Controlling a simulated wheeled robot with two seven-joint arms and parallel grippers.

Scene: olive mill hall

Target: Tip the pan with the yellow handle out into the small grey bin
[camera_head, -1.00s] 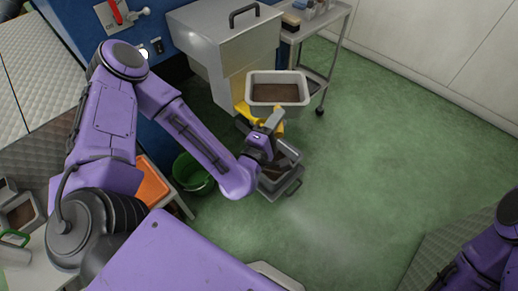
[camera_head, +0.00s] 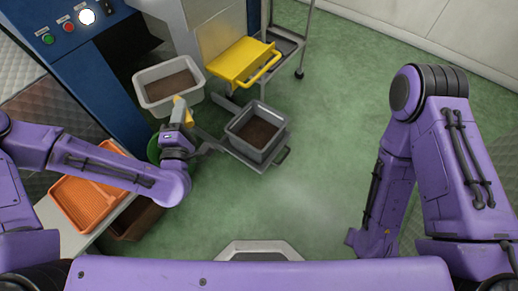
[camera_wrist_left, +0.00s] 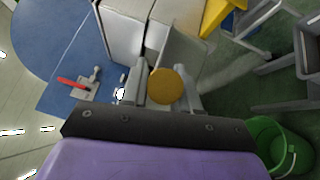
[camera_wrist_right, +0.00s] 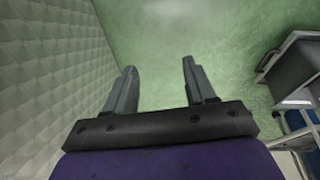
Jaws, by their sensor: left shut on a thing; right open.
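The pan (camera_head: 142,98) is a pale grey rectangular tray holding a layer of brown stuff, and it looks about level. My left gripper (camera_head: 179,112) is shut on its yellow handle (camera_head: 181,101) and holds it up, left of the bin. The left wrist view shows the round handle end (camera_wrist_left: 168,89) between the fingers. The small grey bin (camera_head: 238,128) stands on a low dolly on the floor, with brown stuff inside. My right gripper (camera_wrist_right: 158,80) is open and empty in the right wrist view; its fingers are not clear in the head view.
A green bucket (camera_wrist_left: 281,148) is partly hidden under my left arm in the head view. An orange crate (camera_head: 92,188) lies on a table at left. Green floor right of the bin is clear.

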